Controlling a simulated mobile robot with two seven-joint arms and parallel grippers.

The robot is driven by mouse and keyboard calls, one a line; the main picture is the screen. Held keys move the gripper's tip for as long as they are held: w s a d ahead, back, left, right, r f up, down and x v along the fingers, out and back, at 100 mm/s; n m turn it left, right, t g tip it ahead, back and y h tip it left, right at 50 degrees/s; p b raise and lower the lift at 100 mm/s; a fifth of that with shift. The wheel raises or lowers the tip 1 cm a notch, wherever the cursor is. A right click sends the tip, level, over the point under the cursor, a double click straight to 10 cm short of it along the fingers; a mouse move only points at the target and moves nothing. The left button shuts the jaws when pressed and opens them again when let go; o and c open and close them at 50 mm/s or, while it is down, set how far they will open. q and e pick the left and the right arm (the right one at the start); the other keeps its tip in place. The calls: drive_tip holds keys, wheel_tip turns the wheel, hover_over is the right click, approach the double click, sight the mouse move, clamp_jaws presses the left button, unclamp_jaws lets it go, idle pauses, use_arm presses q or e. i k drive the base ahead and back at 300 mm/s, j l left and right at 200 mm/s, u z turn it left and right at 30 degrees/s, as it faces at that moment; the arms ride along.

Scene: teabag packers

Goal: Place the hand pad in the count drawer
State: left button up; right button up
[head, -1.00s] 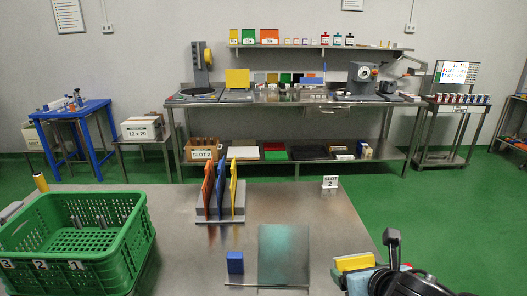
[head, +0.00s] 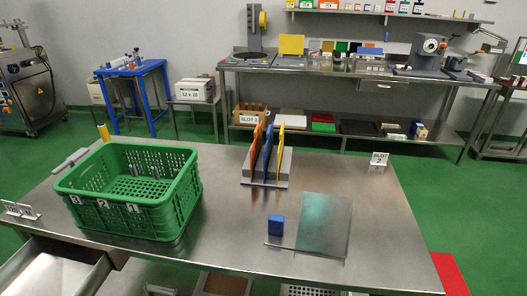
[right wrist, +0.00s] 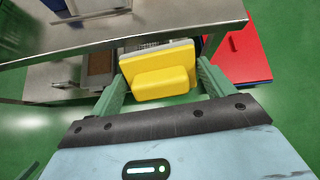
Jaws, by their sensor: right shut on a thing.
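The hand pad (right wrist: 163,82), a yellow block with a grey layer along its far edge, is in the right wrist view. My right gripper (right wrist: 160,70) is shut on it, with one green finger on each side. It holds the pad beside the table edge, above the green floor. A metal drawer (head: 62,272) stands pulled out at the table's front left in the head view; I take it for the count drawer. Its visible floor looks bare, and its lower part is cut off by the frame. Neither gripper shows in the head view now.
A green crate (head: 128,230) stands on the steel table (head: 225,220), left of a rack (head: 266,178) with coloured boards. A blue block (head: 276,225) lies beside a glossy plate (head: 325,225). A red surface (right wrist: 240,58) lies right of the pad.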

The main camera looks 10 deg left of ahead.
sight(63, 276)
drive_tip(key=j+u, duration=0.15)
drive_tip(key=j, duration=0.35)
drive_tip(key=j+u, duration=0.1)
drive_tip(key=j, duration=0.35)
drive_tip(key=i+j+u, duration=0.15)
drive_tip(key=j, duration=0.3)
drive_tip(key=j+u, duration=0.15)
drive_tip(key=j, duration=0.35)
drive_tip(key=i+j+u, duration=0.1)
drive_tip(key=j, duration=0.3)
drive_tip(key=i+j+u, duration=0.15)
drive_tip(key=j, duration=0.3)
drive_tip(key=i+j+u, duration=0.1)
drive_tip(key=j, duration=0.35)
drive_tip(key=i+j+u, duration=0.15)
drive_tip(key=j, duration=0.25)
drive_tip(key=i, duration=0.1)
